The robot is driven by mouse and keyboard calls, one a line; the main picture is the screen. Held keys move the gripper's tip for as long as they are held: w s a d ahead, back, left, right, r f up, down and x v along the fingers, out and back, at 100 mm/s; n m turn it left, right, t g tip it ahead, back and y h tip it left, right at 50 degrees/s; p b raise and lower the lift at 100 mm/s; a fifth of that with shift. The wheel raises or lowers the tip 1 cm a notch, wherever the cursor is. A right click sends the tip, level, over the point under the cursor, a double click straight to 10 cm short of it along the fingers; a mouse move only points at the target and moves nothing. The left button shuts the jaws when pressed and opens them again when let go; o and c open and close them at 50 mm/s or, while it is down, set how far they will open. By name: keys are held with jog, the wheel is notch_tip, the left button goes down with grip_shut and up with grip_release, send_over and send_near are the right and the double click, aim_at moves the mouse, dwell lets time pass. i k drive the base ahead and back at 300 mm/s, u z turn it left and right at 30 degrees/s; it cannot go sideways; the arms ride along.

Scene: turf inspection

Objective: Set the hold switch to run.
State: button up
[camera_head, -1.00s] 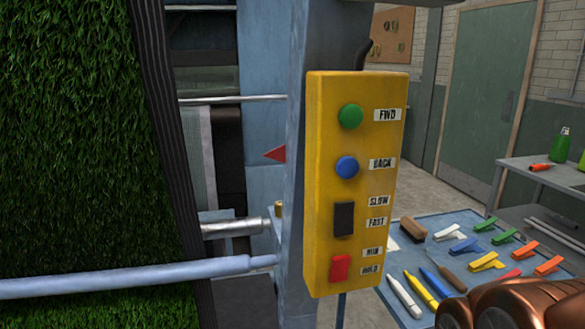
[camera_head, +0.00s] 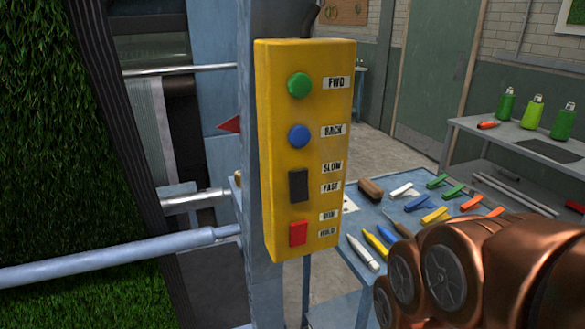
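The yellow control box (camera_head: 312,140) is fixed to a blue-grey post left of centre. The red hold switch (camera_head: 298,233) is at the bottom of its face, with the labels RUN (camera_head: 329,216) and HOLD (camera_head: 328,232) to its right. I cannot tell which way the switch is tipped. Above it are a black SLOW/FAST rocker (camera_head: 298,185), a blue BACK button (camera_head: 299,136) and a green FWD button (camera_head: 299,85). My copper-coloured arm shows at the lower right, apart from the box. My gripper is out of the picture.
A blue table (camera_head: 350,262) right of the box holds clips, markers and a brush (camera_head: 370,189). Green turf (camera_head: 40,130) and a horizontal bar (camera_head: 100,262) fill the left side.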

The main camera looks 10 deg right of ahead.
aim_at(298, 229)
jog(key=z, duration=2)
jog(key=k, duration=0.55)
jog(key=u, duration=2.6)
